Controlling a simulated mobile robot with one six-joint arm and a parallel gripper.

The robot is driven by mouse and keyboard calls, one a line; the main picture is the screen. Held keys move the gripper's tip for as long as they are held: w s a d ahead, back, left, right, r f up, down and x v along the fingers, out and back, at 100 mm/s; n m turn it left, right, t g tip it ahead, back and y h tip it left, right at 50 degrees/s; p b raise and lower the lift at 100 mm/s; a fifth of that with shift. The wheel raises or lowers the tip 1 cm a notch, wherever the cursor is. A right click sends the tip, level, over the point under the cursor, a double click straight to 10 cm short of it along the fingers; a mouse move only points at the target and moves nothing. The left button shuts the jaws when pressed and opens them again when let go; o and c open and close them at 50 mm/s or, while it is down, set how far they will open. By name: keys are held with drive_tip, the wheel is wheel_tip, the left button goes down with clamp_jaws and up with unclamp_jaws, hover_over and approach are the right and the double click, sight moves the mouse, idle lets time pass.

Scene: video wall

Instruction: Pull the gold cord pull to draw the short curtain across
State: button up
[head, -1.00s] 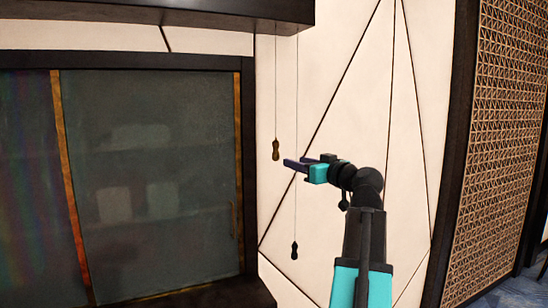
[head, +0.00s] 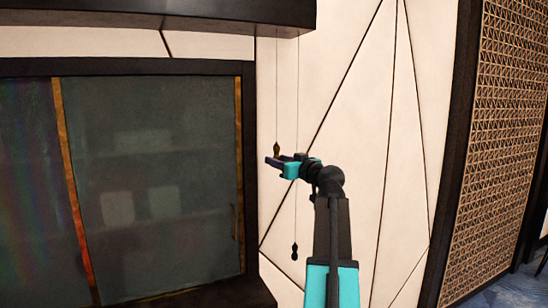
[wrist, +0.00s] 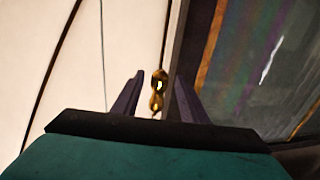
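The gold cord pull (head: 276,148) hangs on a thin cord from a dark overhead box. In the head view its upper part shows just above my gripper (head: 272,160), which hides the lower part. In the wrist view the gold pull (wrist: 157,90) appears between the two fingers of my gripper (wrist: 157,93), nearer the right one. The fingers are open, with a gap on both sides of the pull. I cannot tell how deep between them it sits. I cannot make out the short curtain in either view.
A dark cord pull (head: 294,252) hangs lower on a second cord, behind and below my gripper. The dark overhead box (head: 180,12) is above. A glass-fronted cabinet (head: 150,180) stands to the left, and a pale panelled wall (head: 385,130) is behind.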

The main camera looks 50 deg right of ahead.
drive_tip(key=shift+x, duration=0.9)
